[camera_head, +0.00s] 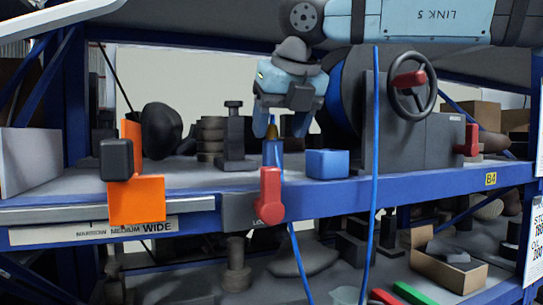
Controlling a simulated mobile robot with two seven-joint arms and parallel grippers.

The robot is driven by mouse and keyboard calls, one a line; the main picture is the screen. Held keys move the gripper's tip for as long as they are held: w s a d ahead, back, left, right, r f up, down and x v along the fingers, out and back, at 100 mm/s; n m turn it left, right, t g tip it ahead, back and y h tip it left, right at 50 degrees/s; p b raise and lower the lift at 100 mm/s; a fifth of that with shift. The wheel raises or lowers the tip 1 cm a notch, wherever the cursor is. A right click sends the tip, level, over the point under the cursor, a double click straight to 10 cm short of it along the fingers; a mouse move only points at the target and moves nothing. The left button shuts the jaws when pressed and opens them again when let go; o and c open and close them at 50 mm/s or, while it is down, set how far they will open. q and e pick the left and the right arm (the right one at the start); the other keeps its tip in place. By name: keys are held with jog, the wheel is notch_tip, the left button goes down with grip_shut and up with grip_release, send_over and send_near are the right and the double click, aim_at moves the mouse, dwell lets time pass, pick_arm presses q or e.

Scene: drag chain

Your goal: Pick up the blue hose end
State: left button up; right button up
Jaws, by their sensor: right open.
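The blue hose end (272,153), with a brass-coloured tip, stands upright near the front edge of the shelf, behind a red lever. My right gripper (282,123) comes down from above, its jaws open around the height of the brass tip. The tip shows between the fingers, nearer the left one; I cannot tell whether they touch. A blue hose (299,250) hangs below the shelf edge under the hose end. My left gripper is not in view.
The red lever (270,195) stands in front of the hose end, and a blue block (327,163) sits to its right. A grey machine with a handwheel (412,85) stands further right. A vertical blue hose (375,150) crosses the view. An orange slider (137,200) is at left.

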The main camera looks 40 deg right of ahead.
aim_at(275, 138)
jog(key=shift+w+f, duration=0.25)
jog(key=shift+f, duration=0.1)
jog(key=p+x, duration=0.1)
jog(key=x, duration=0.3)
jog(key=shift+w, duration=0.2)
jog(key=shift+s+r, duration=0.1)
jog(key=shift+s, duration=0.05)
jog(key=shift+s+a, duration=0.1)
jog(key=shift+c, duration=1.3)
jog(key=c, duration=0.8)
notch_tip(275, 138, up, 10)
jog(key=shift+f+b, duration=0.15)
jog(key=shift+b, duration=0.3)
